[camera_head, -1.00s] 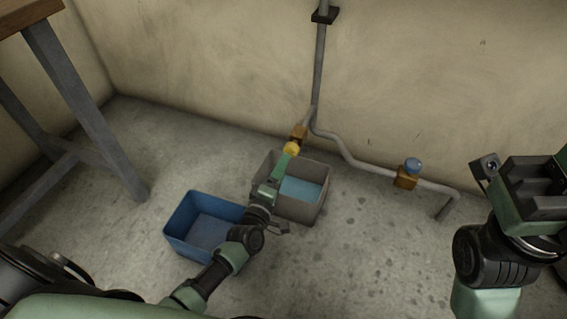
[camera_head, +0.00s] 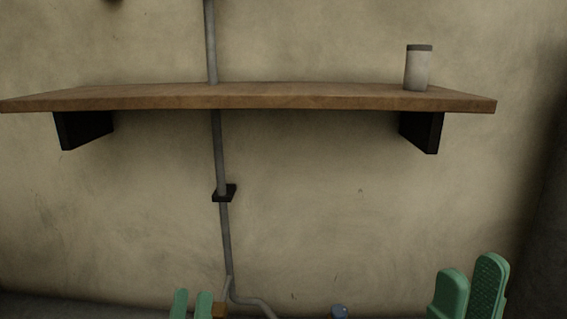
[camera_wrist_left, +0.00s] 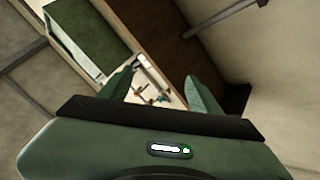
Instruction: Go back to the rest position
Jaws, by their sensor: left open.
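My left gripper (camera_head: 192,296) shows at the bottom edge of the head view, its two green fingertips pointing up with a gap between them. In the left wrist view its fingers (camera_wrist_left: 160,78) are spread apart with nothing held between them. My right gripper (camera_head: 469,268) stands at the lower right of the head view, its green fingers upright.
A wooden shelf (camera_head: 250,97) on black brackets crosses the wall, with a grey-lidded canister (camera_head: 418,70) at its right. A grey pipe (camera_head: 224,245) runs down the wall. A blue valve cap (camera_head: 338,311) shows low. Small items on a white surface (camera_wrist_left: 152,85) lie beyond my left fingers.

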